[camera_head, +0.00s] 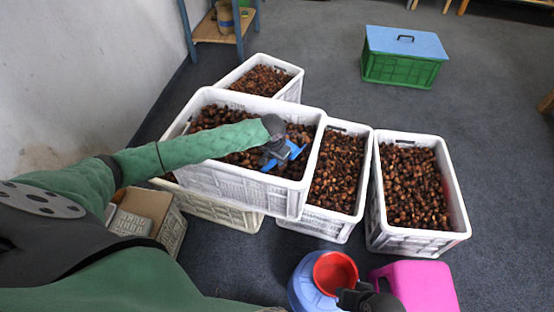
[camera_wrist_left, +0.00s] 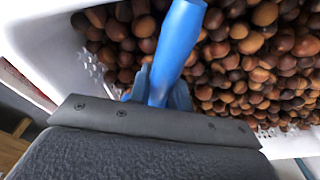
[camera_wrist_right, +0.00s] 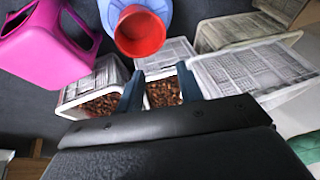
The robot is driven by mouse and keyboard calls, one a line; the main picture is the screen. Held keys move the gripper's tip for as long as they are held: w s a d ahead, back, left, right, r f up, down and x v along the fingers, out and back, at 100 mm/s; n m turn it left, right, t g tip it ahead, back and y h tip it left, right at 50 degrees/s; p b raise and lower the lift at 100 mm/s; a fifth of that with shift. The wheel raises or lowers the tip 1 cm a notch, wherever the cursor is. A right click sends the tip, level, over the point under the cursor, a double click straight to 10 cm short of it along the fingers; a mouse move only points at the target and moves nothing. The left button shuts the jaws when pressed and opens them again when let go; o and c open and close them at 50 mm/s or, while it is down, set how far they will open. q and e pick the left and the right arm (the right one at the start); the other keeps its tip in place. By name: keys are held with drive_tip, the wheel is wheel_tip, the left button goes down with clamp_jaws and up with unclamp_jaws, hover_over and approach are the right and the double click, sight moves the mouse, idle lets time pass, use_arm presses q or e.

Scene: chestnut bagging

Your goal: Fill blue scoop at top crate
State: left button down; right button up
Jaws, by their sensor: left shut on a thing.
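The top crate (camera_head: 240,180) is white, full of brown chestnuts, and sits raised on other crates. My left gripper (camera_head: 272,150) is over its right part, shut on the handle of the blue scoop (camera_head: 290,154). In the left wrist view the scoop's blue handle (camera_wrist_left: 178,45) runs up from between the fingers (camera_wrist_left: 158,92), with chestnuts behind it. The scoop's bowl is mostly hidden, so I cannot tell whether it holds chestnuts. My right gripper (camera_wrist_right: 161,88) is open and empty; in the head view it is beside the red funnel.
Two white chestnut crates (camera_head: 338,212) (camera_head: 461,213) stand to the right, another (camera_head: 294,90) behind. A red funnel (camera_head: 335,272) sits on a blue container (camera_head: 304,288), near a pink stool (camera_head: 425,285). A blue-lidded green crate (camera_head: 405,45) stands at the back. The floor there is clear.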

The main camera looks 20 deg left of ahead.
use_arm(q)
drive_tip(key=shift+s+r+p, duration=0.1)
drive_tip(key=shift+r+p, duration=0.2)
drive_tip(key=shift+r, duration=0.3)
drive_tip(key=shift+r+p, duration=0.15)
drive_tip(key=shift+p, duration=0.25)
drive_tip(key=shift+s+r+p, duration=0.2)
drive_tip(key=shift+r+p, duration=0.15)
drive_tip(key=shift+r, duration=0.1)
drive_tip(key=shift+r+t+p, duration=0.3)
drive_tip(key=shift+r+p, duration=0.2)
drive_tip(key=shift+p, duration=0.05)
drive_tip(key=shift+a+r+p, duration=0.1)
drive_tip(key=shift+r+p, duration=0.25)
drive_tip(key=shift+s+r+p, duration=0.15)
drive_tip(key=shift+r+p, duration=0.3)
drive_tip(key=shift+r, duration=0.25)
use_arm(e)
drive_tip(key=s+d+r+g+h, duration=0.2)
drive_tip(key=s+d+r, duration=0.1)
drive_tip(key=d+r, duration=0.4)
drive_tip(key=shift+r+m, duration=0.4)
drive_tip(key=shift+r, duration=0.5)
